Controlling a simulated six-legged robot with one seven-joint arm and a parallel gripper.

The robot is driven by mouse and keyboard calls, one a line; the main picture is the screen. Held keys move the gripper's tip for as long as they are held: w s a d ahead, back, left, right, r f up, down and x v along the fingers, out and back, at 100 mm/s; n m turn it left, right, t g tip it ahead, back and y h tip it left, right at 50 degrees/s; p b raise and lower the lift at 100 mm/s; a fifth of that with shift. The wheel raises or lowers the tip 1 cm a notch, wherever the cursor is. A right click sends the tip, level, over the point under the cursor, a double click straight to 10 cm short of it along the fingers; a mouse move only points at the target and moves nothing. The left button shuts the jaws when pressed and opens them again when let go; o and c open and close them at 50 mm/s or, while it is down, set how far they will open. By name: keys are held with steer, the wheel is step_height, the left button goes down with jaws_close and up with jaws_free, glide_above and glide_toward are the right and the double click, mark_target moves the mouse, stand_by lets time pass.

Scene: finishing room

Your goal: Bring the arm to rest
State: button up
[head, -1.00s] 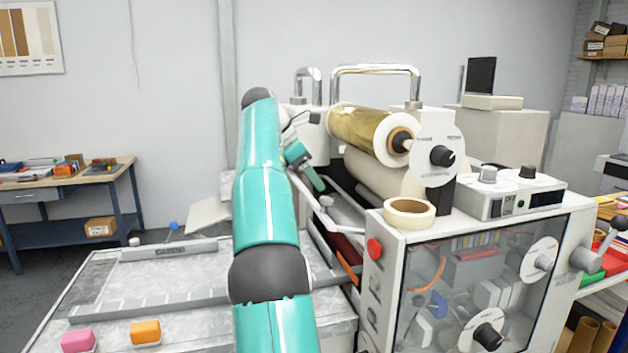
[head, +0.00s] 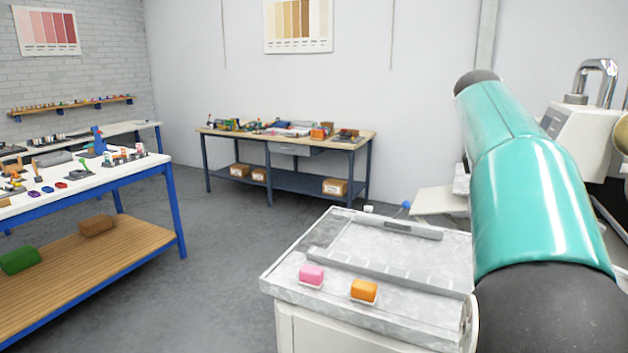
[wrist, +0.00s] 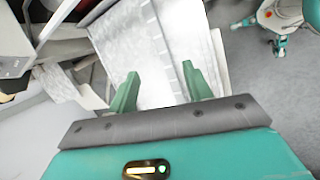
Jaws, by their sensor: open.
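My gripper (wrist: 159,90) shows in the wrist view with its two green fingers spread apart and nothing between them. Beyond the fingers lies the grey feed table (wrist: 137,45) of the machine. My teal arm fills the right side of the head view, with the gripper itself out of sight there. The feed table (head: 390,255) stands left of my arm in the head view, its top seen bare apart from a pink block (head: 312,275) and an orange block (head: 364,290) at its near edge.
A white-topped bench (head: 75,180) with blue legs and small items stands at the left. A wooden-topped workbench (head: 365,140) stands by the back wall. The machine (head: 575,135) is at the right. Grey floor (head: 230,240) between the benches is clear.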

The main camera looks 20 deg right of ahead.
steer(key=a+f+m+t+y, duration=0.1)
steer(key=a+f+m+t, duration=0.2)
steer(key=a, duration=1.1)
steer(key=s+a+f+m+t+y, duration=0.1)
steer(key=s+a+f+m+y, duration=0.1)
steer(key=s+a+f, duration=0.3)
steer(key=s+a+f+m+t+y, duration=0.1)
steer(key=s+a+f, duration=0.5)
steer(key=a+f, duration=0.6)
steer(key=a+y, duration=0.1)
steer(key=a, duration=0.5)
steer(key=shift+s+f+m+t, duration=0.3)
steer(key=shift+f+m+t, duration=0.1)
steer(key=shift+c, duration=0.4)
steer(key=shift+c, duration=1.1)
steer(key=shift+d, duration=0.15)
